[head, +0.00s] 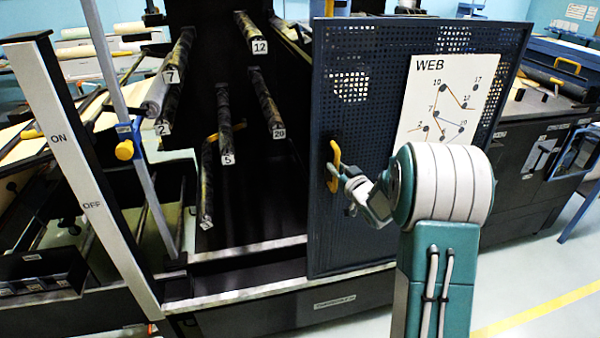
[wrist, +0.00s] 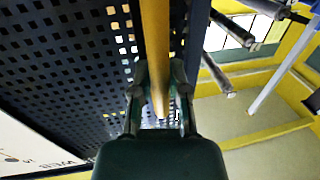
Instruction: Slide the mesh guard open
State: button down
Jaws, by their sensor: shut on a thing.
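The mesh guard (head: 385,70) is a dark blue perforated panel standing upright at the right of the machine opening in the head view. It also fills the left of the wrist view (wrist: 60,60). Its yellow handle (head: 335,165) is upright near the panel's left edge. My gripper (head: 338,178) is at the handle, and in the wrist view its two fingers (wrist: 160,98) are closed around the yellow bar (wrist: 156,50). The opening left of the guard is uncovered and shows several numbered rollers (head: 225,130).
A white WEB diagram (head: 445,95) is fixed on the guard. A pale ON/OFF post (head: 85,170) and a grey upright bar with a yellow knob (head: 124,150) stand left. Dark cabinets (head: 530,140) stand right. A yellow line (head: 540,307) marks the floor.

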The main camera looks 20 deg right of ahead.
jog(key=d, duration=1.5)
jog(key=shift+s+d, duration=0.15)
jog(key=shift+s, duration=0.05)
jog(key=c, duration=0.6)
grip_release()
jog(key=s+d, duration=0.2)
jog(key=s, duration=0.9)
jog(key=shift+s, duration=0.35)
